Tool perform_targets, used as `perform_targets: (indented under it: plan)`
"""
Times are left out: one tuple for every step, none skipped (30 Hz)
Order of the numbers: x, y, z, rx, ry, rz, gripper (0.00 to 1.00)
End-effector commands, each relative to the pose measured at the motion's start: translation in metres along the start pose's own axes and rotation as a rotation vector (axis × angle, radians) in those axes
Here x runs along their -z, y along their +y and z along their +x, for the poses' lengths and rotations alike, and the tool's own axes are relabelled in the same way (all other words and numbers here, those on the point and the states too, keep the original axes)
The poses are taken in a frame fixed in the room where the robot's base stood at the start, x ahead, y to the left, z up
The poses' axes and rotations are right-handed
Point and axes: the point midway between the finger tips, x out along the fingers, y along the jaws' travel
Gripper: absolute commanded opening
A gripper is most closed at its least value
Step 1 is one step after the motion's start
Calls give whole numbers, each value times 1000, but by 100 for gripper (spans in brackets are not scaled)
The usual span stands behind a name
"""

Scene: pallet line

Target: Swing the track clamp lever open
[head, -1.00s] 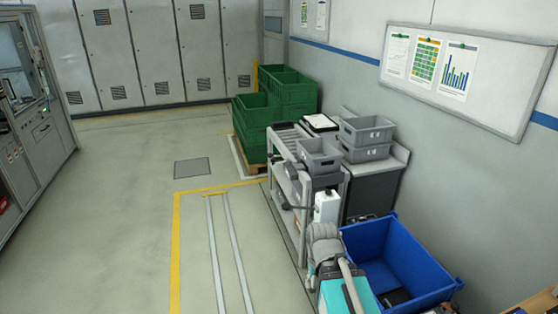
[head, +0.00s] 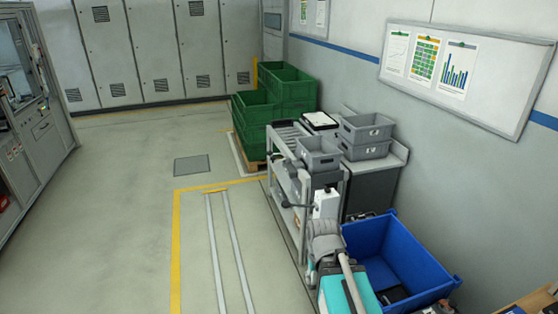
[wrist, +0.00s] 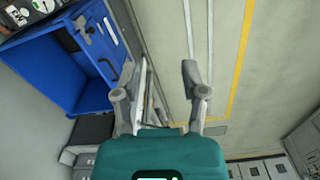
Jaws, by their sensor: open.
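My gripper (wrist: 165,78) is open in the wrist view, with two grey fingers apart and no object held between them. The pale frame of a cart shows behind the left finger. My own arm, teal and grey, fills the lower middle of the head view, and my fingertips are not clear there. No contact with a lever can be made out.
A blue bin (head: 410,262) stands right of the cart and shows at upper left in the wrist view (wrist: 75,65). Grey totes (head: 366,130) and green crates (head: 285,92) are behind. Floor rails (head: 226,245) and open floor lie left, inside a yellow line (head: 176,250).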

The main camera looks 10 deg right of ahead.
Motion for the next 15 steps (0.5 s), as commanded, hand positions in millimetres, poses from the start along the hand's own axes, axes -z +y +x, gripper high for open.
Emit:
perform_targets:
  plan:
    - [0,0,1,0,0,0,42]
    - [0,0,2,0,0,0,36]
    - [0,0,4,0,0,0,29]
    - [0,0,6,0,0,0,23]
    - [0,0,8,0,0,0,18]
    - [0,0,12,0,0,0,10]
    - [0,0,15,0,0,0,5]
    - [0,0,18,0,0,0,0]
    - [0,0,22,0,0,0,0]
    - [0,0,25,0,0,0,0]
    - [0,0,28,0,0,0,0]
    - [0,0,31,0,0,0,0]
    - [0,0,32,0,0,0,0]
    - [0,0,33,0,0,-1,0]
    - [0,0,34,0,0,-1,0]
